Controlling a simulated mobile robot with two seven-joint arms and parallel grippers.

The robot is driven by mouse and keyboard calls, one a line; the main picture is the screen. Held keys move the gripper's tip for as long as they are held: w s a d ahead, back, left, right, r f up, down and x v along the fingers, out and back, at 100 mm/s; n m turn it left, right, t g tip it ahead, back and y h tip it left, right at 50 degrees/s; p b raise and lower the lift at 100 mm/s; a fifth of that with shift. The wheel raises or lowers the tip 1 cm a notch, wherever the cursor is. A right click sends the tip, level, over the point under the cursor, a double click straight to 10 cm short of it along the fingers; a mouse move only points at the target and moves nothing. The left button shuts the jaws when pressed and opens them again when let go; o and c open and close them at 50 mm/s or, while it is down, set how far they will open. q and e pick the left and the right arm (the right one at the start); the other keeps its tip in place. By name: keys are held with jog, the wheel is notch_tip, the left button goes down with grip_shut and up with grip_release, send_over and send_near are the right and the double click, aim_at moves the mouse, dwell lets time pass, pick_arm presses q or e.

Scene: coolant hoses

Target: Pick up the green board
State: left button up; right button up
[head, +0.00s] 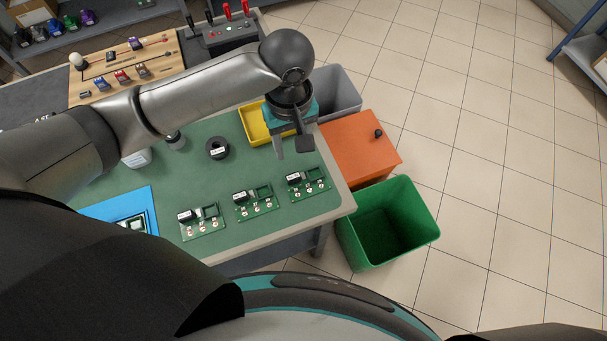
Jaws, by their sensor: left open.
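Three green boards with dark and white parts lie in a row on the green-topped table. The right one (308,183) is nearest the table's right edge, the middle one (256,202) is beside it, and the left one (202,222) is farther left. My left gripper (292,148) points down with its fingers apart and nothing between them. In the picture it is just above the right board, apart from it; its exact height is hard to tell. My right gripper does not show.
A yellow tray (257,127) is partly hidden behind my left gripper. A black ring (217,148) stands on the table (200,170), and a blue mat (143,200) lies at left. A green bin (388,222), an orange cabinet (360,150) and a grey bin (338,92) stand beyond the table's right edge.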

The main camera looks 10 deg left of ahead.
pick_arm(q)
jog(key=b, duration=0.2)
send_over(293, 177)
jog(key=f, duration=0.8)
jog(key=shift+s+d, duration=0.1)
jog(key=shift+d, duration=0.1)
notch_tip(293, 177, down, 5)
jog(key=shift+a+f+b, duration=0.15)
jog(key=shift+b, duration=0.6)
grip_shut()
